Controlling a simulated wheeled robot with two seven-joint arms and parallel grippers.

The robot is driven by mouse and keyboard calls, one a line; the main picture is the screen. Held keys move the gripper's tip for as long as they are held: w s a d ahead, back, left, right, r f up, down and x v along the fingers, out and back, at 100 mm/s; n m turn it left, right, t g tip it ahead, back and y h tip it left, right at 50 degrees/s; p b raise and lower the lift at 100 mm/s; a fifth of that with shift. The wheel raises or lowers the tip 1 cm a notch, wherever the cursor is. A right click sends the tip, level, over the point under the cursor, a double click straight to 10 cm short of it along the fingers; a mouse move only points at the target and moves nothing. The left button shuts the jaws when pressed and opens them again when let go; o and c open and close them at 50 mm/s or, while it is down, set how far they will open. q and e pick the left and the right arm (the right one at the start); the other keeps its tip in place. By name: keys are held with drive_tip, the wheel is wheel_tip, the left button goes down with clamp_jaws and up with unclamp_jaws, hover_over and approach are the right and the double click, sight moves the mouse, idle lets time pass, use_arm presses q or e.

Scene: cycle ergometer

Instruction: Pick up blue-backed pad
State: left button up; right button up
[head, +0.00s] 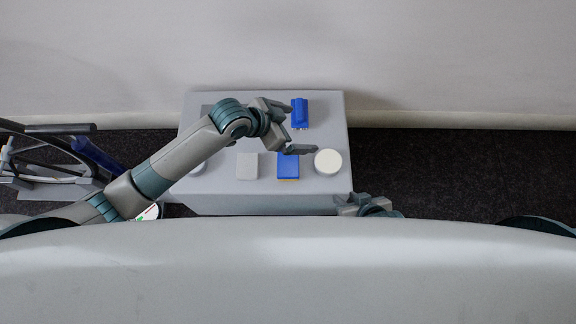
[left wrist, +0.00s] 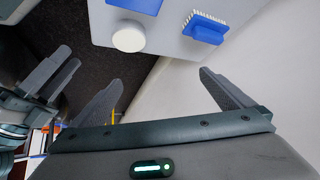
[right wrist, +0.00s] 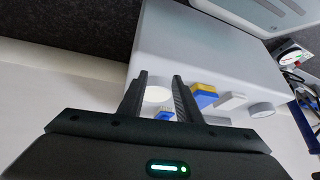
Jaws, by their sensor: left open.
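The blue-backed pad (head: 288,168) lies on the grey table, blue side up with a yellow edge. It shows partly at the top of the left wrist view (left wrist: 138,4) and beyond the fingers in the right wrist view (right wrist: 205,93). My left gripper (head: 299,128) is open and empty above the table, between the pad and a blue brush; one finger shows just beyond the pad's far edge. My right gripper (right wrist: 158,84) is open and empty; in the head view it is by the table's near right corner (head: 365,203).
The grey table (head: 220,200) also holds the blue brush (head: 300,110), a white round piece (head: 328,161) right of the pad and a pale block (head: 247,166) left of it. A wall runs behind. A wheeled frame (head: 50,165) stands at the left.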

use_arm(q)
drive_tip(key=s+a+m+g+y+b, duration=0.3)
drive_tip(key=a+m+g, duration=0.1)
drive_tip(key=a, duration=0.4)
drive_tip(key=shift+s+m, duration=0.35)
drive_tip(key=shift+m, duration=0.45)
use_arm(e)
drive_tip(key=shift+t+y, duration=0.5)
drive_tip(key=r, duration=0.1)
drive_tip(key=a+r, duration=0.1)
drive_tip(key=r, duration=0.1)
drive_tip(key=s+a+r, duration=0.1)
drive_tip(key=r, duration=0.1)
drive_tip(key=shift+r, duration=0.25)
drive_tip(key=shift+a, duration=0.1)
use_arm(q)
drive_tip(key=b, duration=0.2)
approach(290, 163)
drive_tip(key=x, duration=0.3)
drive_tip(key=shift+d+f+b, duration=0.15)
drive_tip(key=shift+f+b, duration=0.15)
drive_tip(key=shift+b, duration=0.05)
drive_tip(key=shift+d+f, duration=0.2)
drive_tip(key=shift+f, duration=0.35)
use_arm(e)
drive_tip(key=shift+w+a+r+t+y, duration=0.6)
drive_tip(key=shift+w+a+r+t, duration=0.9)
drive_tip(key=shift+w+t, duration=0.15)
use_arm(q)
drive_tip(key=shift+f, duration=0.1)
